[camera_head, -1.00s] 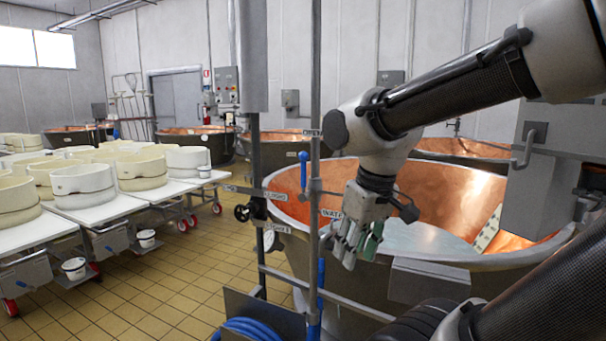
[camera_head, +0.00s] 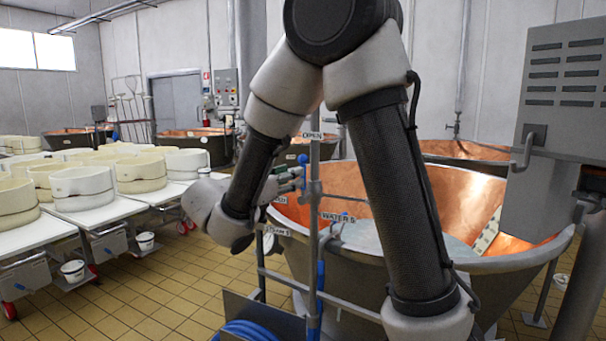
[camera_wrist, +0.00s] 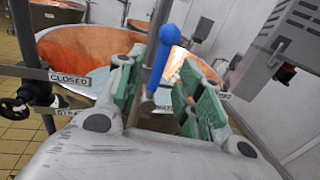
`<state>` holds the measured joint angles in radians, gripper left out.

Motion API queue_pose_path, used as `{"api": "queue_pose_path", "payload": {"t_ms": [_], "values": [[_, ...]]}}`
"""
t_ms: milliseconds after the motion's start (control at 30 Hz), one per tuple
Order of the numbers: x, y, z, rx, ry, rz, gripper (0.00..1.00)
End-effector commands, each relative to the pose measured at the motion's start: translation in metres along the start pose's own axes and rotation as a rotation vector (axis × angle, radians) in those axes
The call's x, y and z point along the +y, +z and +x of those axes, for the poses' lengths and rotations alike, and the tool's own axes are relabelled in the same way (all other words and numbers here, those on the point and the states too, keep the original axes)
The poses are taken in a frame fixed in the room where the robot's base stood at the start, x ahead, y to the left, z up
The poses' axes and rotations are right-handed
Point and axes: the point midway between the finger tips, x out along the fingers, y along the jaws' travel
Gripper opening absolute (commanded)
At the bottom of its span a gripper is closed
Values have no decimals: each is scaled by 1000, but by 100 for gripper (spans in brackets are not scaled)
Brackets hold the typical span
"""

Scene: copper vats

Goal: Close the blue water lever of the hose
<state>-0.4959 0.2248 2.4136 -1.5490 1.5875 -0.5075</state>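The blue water lever (camera_head: 303,159) stands upright on the thin vertical pipe in the camera_head view, below an OPEN label (camera_head: 312,135). In the camera_wrist view the blue lever (camera_wrist: 160,56) rises between the two green-padded fingers of my gripper (camera_wrist: 158,72). The fingers are open, with gaps visible beside the lever. A CLOSED label (camera_wrist: 69,78) is to the left in that view. In the camera_head view my gripper (camera_head: 288,180) is left of the pipe, at lever height, and the arm partly hides it. The blue hose (camera_head: 250,331) is low by the pipe.
A large copper vat (camera_head: 455,195) stands behind the pipe. A grey box (camera_head: 565,95) is at the right. White tables (camera_head: 125,197) with cheese moulds stand left. Tiled floor between is clear.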

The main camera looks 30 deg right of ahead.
Motion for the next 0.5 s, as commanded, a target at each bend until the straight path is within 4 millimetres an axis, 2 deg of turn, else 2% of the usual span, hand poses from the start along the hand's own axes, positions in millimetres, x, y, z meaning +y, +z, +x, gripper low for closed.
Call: {"api": "queue_pose_path", "payload": {"t_ms": [100,300,500], "values": [[-2,0,22,2,-7,2,36],[-2,0,52,2,-5,3,36],[-1,-1,63,4,-3,4,36]]}}
